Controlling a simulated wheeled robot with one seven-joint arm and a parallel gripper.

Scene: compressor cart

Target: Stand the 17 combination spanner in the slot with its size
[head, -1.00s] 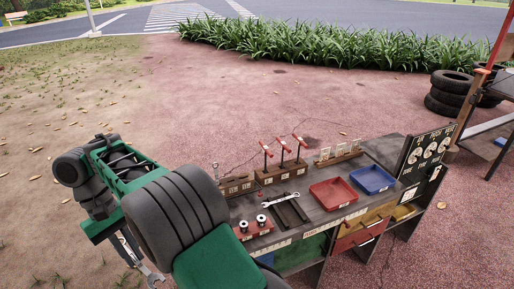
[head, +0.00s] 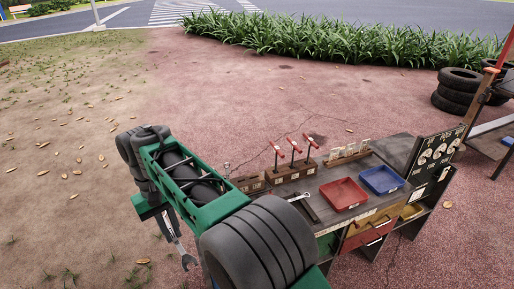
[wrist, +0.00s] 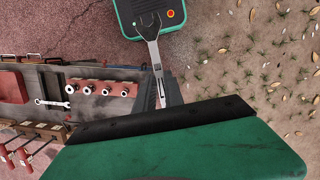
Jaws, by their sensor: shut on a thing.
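My gripper (head: 178,243) hangs low at the left in the head view, off the bench's left end, shut on a steel combination spanner (head: 188,261) with its open jaw hanging down. The spanner's long shank (wrist: 155,58) shows in the wrist view; I cannot read its size. On the bench, a brown slotted block (head: 248,184) stands at the back left, with one spanner (head: 227,168) upright at its left end. My arm partly hides this block. Its labels are too small to read. Another spanner (head: 298,197) lies on a dark tray, and also shows in the wrist view (wrist: 52,103).
Red-handled tools stand in a wooden block (head: 290,171). A red tray (head: 343,194) and a blue tray (head: 381,181) lie to the right, before an upright board (head: 437,148). Several sockets (wrist: 88,89) show in the wrist view. Open ground lies left of the bench.

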